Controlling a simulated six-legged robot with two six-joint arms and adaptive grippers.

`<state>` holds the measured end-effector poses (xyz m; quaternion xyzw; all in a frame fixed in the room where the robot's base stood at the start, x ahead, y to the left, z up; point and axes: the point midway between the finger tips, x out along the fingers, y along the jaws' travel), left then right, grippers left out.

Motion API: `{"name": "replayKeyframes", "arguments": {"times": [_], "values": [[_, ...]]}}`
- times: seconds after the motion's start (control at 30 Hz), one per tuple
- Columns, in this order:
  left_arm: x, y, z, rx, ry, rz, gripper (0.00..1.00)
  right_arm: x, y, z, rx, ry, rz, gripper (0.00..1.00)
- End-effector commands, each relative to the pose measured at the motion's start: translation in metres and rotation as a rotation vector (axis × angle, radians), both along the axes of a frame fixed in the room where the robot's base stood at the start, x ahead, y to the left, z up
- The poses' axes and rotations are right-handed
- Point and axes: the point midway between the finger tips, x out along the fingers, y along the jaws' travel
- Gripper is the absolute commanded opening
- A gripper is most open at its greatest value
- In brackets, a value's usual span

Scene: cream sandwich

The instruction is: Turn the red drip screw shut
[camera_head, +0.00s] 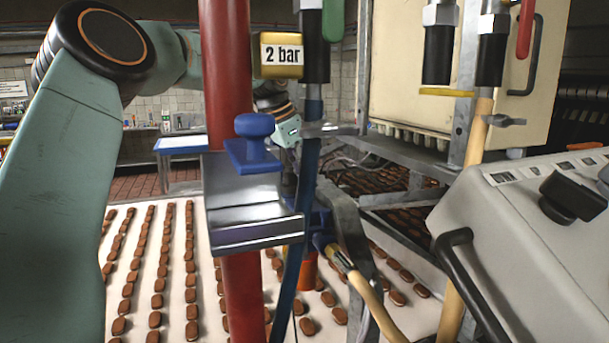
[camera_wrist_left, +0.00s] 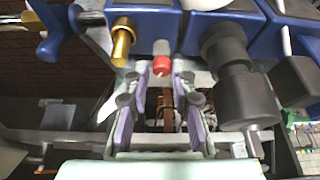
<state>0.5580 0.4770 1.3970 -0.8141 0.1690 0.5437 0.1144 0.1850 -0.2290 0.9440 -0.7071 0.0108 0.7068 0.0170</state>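The red drip screw (camera_wrist_left: 161,66) shows in the left wrist view as a small red knob under a blue block (camera_wrist_left: 150,22). My left gripper (camera_wrist_left: 160,78) is open, with one grey and lilac finger on each side below the screw. The fingertips are near the screw's level, with visible gaps at the sides; I cannot tell how deep the screw sits between them. In the head view my left arm (camera_head: 75,190) comes in from the left and passes behind the red pipe. The fingers and the screw are hidden there. My right gripper is not in view.
A brass fitting (camera_wrist_left: 122,42) and a dark cylinder (camera_wrist_left: 240,95) flank the screw. In the head view the red pipe (camera_head: 228,75), a blue knob (camera_head: 255,126) and hoses (camera_head: 366,290) crowd the spot. Rows of brown pieces lie on a white belt (camera_head: 172,325) below.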

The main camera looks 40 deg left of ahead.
Motion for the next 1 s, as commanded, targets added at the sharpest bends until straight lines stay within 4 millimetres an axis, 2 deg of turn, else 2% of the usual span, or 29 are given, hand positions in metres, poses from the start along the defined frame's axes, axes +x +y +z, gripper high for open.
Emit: {"name": "replayKeyframes", "arguments": {"times": [0.03,0.23,1.0], "values": [[-0.0002,-0.0001,0.0001,-0.001,0.0,0.0,0.18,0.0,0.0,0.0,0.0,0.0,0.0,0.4],[-0.0005,-0.0002,-0.0004,0.0,0.001,0.0,0.01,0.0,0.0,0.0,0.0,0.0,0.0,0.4],[-0.0007,-0.0003,-0.0019,-0.002,0.004,-0.031,0.0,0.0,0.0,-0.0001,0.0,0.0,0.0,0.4]]}}
